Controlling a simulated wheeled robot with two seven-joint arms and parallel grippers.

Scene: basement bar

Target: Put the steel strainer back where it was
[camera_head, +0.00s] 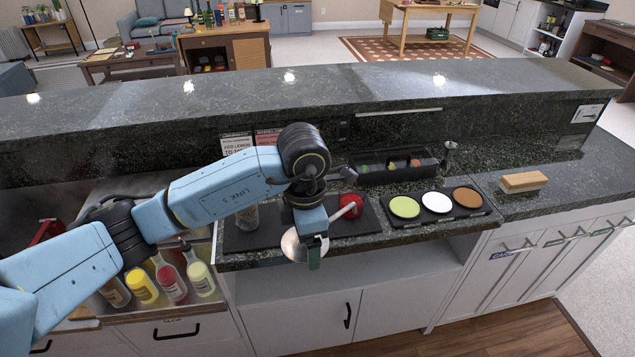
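My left gripper (314,258) points down at the front edge of the dark stone counter. The steel strainer (291,245), a shiny round disc, shows on both sides of its fingers. The gripper appears shut on the strainer, and the disc overlaps the counter's front edge in the picture. The fingers hide part of the disc. A black bar mat (246,236) lies behind and beside it. On the mat are a red item with a pale handle (350,207) and a clear glass (247,217), partly behind my arm. My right gripper is not in view.
A black tray with green, white and brown discs (472,211) lies to the right. Behind are a black garnish box (385,168) and a steel jigger (449,152). A wooden brush (523,182) is farther right. Several bottles (172,282) stand in the lower-left well.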

